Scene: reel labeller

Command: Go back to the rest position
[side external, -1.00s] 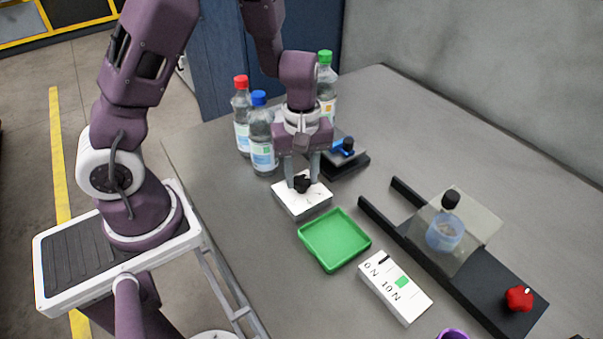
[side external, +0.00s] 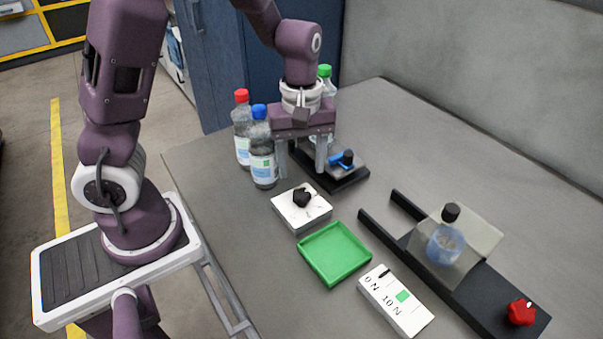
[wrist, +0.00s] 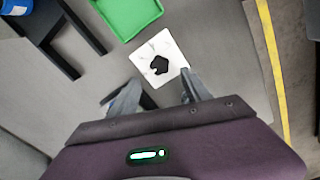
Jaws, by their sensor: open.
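My gripper (side external: 302,172) is open and empty, raised above the table. In the side external view it hangs above and behind a white box with a black knob (side external: 302,208), apart from it. In the wrist view the white box with its black knob (wrist: 160,60) lies beyond the two open fingers (wrist: 152,92). Nothing is between the fingertips.
Bottles with red (side external: 242,125), blue (side external: 262,150) and green caps (side external: 325,80) stand close around my gripper. A black device with a blue part (side external: 345,178) is behind it.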

